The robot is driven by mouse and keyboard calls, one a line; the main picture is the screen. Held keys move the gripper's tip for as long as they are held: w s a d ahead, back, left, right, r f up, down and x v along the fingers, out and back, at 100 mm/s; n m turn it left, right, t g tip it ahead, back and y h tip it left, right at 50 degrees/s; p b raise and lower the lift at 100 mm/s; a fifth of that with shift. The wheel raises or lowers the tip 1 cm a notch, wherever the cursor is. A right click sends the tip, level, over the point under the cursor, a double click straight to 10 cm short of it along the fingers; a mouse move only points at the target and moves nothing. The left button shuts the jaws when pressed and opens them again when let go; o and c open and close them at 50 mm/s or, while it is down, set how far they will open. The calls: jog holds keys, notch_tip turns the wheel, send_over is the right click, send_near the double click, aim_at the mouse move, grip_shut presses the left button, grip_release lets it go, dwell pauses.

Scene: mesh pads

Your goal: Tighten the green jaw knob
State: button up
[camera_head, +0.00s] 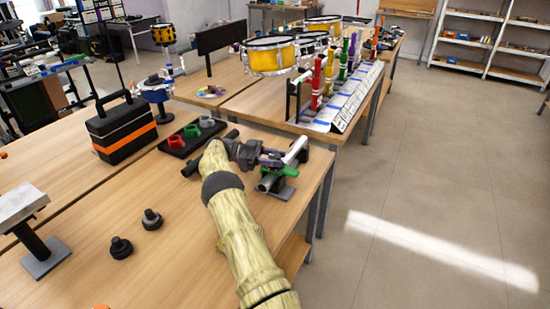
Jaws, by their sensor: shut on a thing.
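In the head view, a clamp (294,150) with a pale bar and grey parts stands on a dark base plate near the right edge of the wooden bench. The green jaw knob (287,171) is on its front side. A purple part (270,161) shows just above and left of the green. My gripper (259,157) reaches the clamp from the left, at the end of my pale yellow arm. It is shut on a part of the clamp. The wrist and small size hide which part is between the fingers.
A black tray (166,146) with red, green and grey pieces lies left of my gripper. A black and orange toolbox (121,128) stands further left. Two black knobs (121,247) sit at front left. A drum (270,55) and coloured tubes (316,83) stand behind the clamp.

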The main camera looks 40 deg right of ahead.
aim_at(275, 156)
dwell(0.3)
jog(key=o, duration=1)
notch_tip(275, 156, up, 10)
jog(key=shift+p, duration=0.45)
